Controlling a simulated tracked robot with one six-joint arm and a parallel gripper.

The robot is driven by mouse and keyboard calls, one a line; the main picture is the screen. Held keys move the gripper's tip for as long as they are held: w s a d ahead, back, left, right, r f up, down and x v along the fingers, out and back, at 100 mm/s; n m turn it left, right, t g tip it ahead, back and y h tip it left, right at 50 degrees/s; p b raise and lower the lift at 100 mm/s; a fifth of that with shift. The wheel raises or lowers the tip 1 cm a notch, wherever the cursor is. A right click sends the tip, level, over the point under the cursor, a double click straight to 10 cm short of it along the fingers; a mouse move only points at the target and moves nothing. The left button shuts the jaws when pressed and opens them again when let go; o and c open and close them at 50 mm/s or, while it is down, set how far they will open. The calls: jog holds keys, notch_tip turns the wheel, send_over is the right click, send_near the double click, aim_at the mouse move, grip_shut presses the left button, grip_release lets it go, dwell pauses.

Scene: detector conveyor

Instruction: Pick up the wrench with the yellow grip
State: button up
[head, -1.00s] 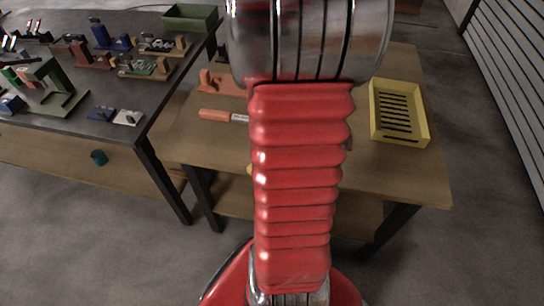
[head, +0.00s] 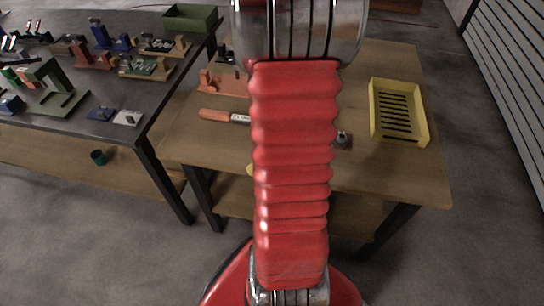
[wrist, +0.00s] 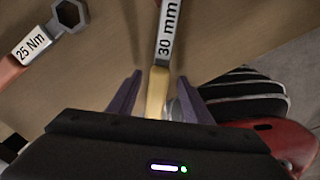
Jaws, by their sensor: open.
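The wrench with the yellow grip (wrist: 157,92) lies on the wooden table in the wrist view, its grey shaft marked "30 mm" running up out of the picture. My gripper (wrist: 160,76) is open, with one purple finger on each side of the yellow grip and a gap on both sides. The near end of the grip is hidden by my gripper body. In the head view my red arm hides most of this wrench; a small yellow bit (head: 250,169) at the arm's left edge may be its grip.
An orange-handled wrench (head: 222,116), apparently the one marked "25 Nm" (wrist: 32,47), lies on the wooden table to the left. A yellow slotted tray (head: 374,112) stands at the right. A dark table (head: 60,130) with several fixtures and a green bin (head: 190,24) is at the left.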

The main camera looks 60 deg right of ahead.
grip_shut()
dwell(0.5)
